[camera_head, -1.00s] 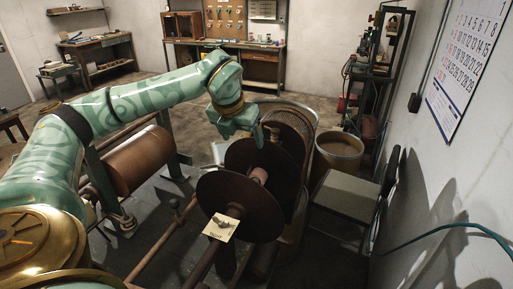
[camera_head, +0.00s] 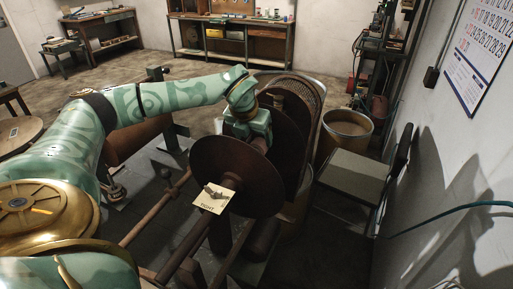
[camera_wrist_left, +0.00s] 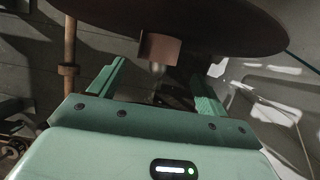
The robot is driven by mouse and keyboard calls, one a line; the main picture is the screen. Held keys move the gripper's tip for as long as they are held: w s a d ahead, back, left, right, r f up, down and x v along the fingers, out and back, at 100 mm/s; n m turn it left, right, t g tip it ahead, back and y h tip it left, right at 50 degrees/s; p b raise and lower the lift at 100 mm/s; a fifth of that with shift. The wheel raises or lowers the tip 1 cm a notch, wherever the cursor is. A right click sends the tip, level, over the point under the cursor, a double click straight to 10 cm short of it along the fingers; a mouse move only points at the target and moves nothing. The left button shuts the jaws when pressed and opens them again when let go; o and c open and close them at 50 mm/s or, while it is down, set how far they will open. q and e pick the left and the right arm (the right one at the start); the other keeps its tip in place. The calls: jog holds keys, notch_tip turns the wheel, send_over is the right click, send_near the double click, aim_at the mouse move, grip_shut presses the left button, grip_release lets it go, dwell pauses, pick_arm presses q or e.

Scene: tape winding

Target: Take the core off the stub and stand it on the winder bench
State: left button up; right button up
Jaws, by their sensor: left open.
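The core (camera_wrist_left: 160,48) is a short reddish-brown cylinder. It sits on the stub (camera_wrist_left: 157,68) against a large dark disc, ahead of my left gripper in the left wrist view. In the head view only a small pinkish part of the core (camera_head: 262,148) shows between two discs; my gripper hides the rest. My left gripper (camera_wrist_left: 160,73) is open, its two fingers apart on either side of the stub, with the core just beyond the tips. In the head view it (camera_head: 256,141) reaches down between the discs. My right gripper is not in view.
The near dark disc (camera_head: 225,160) and the far disc (camera_head: 285,140) leave a narrow gap around my gripper.

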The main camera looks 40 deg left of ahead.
aim_at(256, 146)
pick_arm(q)
jog(key=b+x, duration=0.1)
jog(key=x, duration=0.4)
jog(key=shift+f, duration=0.2)
